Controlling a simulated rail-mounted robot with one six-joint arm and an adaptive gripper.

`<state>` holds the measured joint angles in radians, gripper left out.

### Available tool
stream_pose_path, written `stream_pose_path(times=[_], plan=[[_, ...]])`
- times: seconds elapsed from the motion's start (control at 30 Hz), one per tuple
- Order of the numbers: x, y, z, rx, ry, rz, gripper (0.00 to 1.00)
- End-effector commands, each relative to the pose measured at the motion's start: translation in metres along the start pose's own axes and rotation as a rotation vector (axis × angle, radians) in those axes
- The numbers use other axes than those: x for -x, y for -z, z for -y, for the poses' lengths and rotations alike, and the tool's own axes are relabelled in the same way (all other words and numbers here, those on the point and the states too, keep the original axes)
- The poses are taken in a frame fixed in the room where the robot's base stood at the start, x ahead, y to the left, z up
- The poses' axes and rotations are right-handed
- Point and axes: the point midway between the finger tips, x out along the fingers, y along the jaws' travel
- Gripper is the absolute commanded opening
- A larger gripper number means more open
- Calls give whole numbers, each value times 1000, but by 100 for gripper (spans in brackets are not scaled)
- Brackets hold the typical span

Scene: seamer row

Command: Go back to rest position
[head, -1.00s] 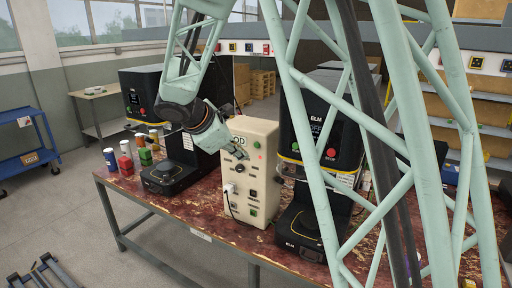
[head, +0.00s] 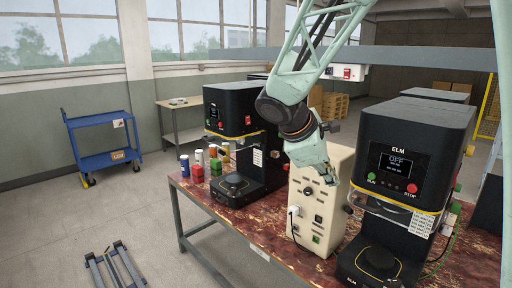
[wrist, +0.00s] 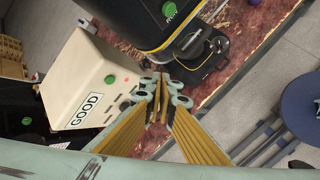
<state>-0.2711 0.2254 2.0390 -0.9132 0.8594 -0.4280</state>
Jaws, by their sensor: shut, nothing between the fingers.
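My gripper (head: 336,182) is shut and empty. In the head view it hangs in front of the upper part of the cream control box (head: 322,190), between the two black seaming machines. In the wrist view my gripper (wrist: 162,78) shows its yellow-sided fingers closed together, with the cream box marked GOOD (wrist: 90,88) to the left. The right seamer (head: 412,150) has a display reading OFF and its lower plate looks empty. The left seamer (head: 236,125) stands beyond the gripper, partly hidden by my arm.
The worn red table (head: 212,208) has a metal frame. A blue cart (head: 100,140) stands far left. A low metal frame (head: 115,268) lies on the floor. Open floor lies between.

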Motion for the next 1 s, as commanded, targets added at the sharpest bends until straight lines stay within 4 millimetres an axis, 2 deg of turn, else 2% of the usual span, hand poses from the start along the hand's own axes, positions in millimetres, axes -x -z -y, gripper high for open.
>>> stream_pose_path(times=[0.2, 0.5, 1.0], plan=[[21, -35, 29, -133, 43, -23, 0], [48, -74, 72, -313, 104, -56, 0], [92, -121, 149, -606, 205, -114, 0]])
